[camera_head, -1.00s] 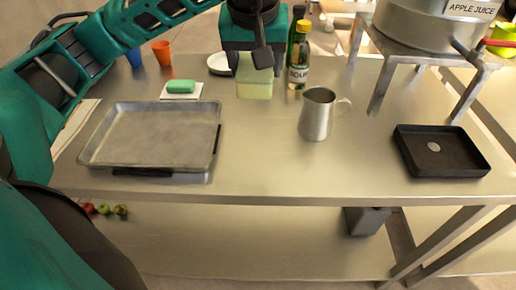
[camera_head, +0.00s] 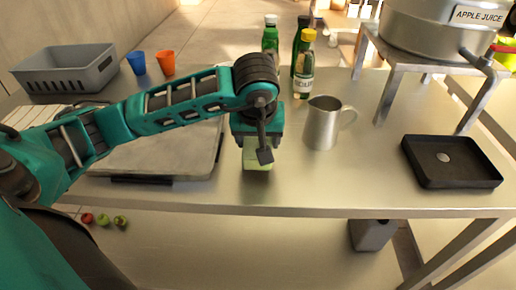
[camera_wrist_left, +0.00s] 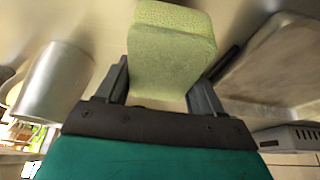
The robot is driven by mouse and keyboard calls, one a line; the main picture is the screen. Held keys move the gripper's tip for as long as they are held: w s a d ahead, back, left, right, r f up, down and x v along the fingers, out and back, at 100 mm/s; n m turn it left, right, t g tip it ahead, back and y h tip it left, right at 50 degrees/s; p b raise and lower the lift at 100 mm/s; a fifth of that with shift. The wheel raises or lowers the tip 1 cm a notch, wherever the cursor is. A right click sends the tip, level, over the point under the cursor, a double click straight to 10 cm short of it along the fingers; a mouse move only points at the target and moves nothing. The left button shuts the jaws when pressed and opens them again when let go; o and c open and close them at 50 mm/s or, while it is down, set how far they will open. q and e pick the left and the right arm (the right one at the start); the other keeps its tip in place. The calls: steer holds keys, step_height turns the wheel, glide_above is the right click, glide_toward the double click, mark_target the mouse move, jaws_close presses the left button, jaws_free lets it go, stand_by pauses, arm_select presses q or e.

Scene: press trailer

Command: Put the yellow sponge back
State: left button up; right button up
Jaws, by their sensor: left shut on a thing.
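The yellow sponge (camera_head: 257,160) is a pale yellow-green block, mostly hidden behind my left gripper in the head view. My left gripper (camera_head: 258,142) is shut on it, above the steel table between the metal tray and the metal jug. In the left wrist view the sponge (camera_wrist_left: 170,50) sits between the two fingers of the gripper (camera_wrist_left: 165,85). I cannot tell whether its underside touches the table. My right gripper is not in view.
The metal tray (camera_head: 165,153) lies to the left, partly behind my arm. The metal jug (camera_head: 322,125) stands close on the right. A black tray (camera_head: 440,180), several bottles (camera_head: 304,68), a grey crate (camera_head: 65,70) and cups (camera_head: 166,62) stand around. The front-right tabletop (camera_head: 345,180) is clear.

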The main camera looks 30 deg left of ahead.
arm_select(q)
steer(key=shift+f, duration=1.6)
steer(key=o, duration=0.5)
steer(key=shift+f, duration=0.15)
steer(key=o, duration=0.4)
steer(key=shift+o, duration=0.2)
steer(key=shift+r, duration=0.25)
steer(key=p+v, duration=0.1)
steer(key=v, duration=1)
steer(key=shift+s+d+r, duration=0.1)
steer(key=shift+r, duration=0.3)
steer(key=shift+s, duration=0.1)
